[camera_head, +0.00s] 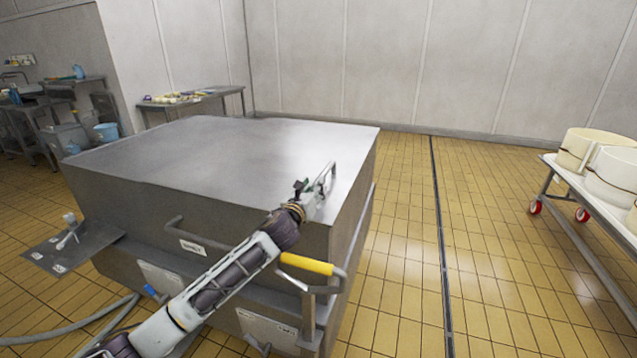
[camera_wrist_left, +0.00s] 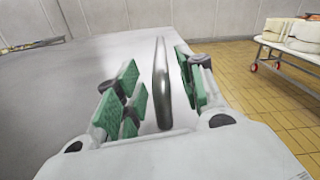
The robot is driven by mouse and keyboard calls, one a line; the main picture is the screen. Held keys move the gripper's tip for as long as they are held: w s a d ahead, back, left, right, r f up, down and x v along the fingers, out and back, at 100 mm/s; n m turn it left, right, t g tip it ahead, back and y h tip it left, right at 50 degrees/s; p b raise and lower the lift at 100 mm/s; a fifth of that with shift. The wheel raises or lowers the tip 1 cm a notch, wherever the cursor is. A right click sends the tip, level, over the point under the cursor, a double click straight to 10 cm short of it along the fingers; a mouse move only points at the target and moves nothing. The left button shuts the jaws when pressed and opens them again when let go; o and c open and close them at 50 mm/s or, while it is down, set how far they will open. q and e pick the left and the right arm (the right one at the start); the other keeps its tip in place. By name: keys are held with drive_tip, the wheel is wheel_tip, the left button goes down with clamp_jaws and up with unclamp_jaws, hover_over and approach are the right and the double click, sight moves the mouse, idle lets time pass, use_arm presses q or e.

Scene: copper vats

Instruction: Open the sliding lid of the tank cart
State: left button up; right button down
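The tank cart (camera_head: 210,230) is a large grey metal box in the middle of the head view. Its flat lid (camera_head: 220,150) covers the whole visible top. A bar handle (camera_head: 331,176) stands up near the lid's right front corner. My left gripper (camera_head: 311,196) is at this handle, with its arm reaching over the cart's front. In the left wrist view, the lid handle (camera_wrist_left: 161,85) lies between the green finger pads, with a gap visible on both sides. The left gripper is open. My right gripper is in neither view.
A yellow-gripped lever (camera_head: 307,264) and another bar handle project from the cart's front. A side shelf (camera_head: 75,247) is at left. White tubs (camera_head: 612,168) stand on a wheeled table at right. The tiled floor between is clear.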

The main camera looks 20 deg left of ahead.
sight(318, 178)
use_arm(q)
drive_tip(key=shift+w+d, duration=0.15)
drive_tip(key=shift+w, duration=2.15)
clamp_jaws()
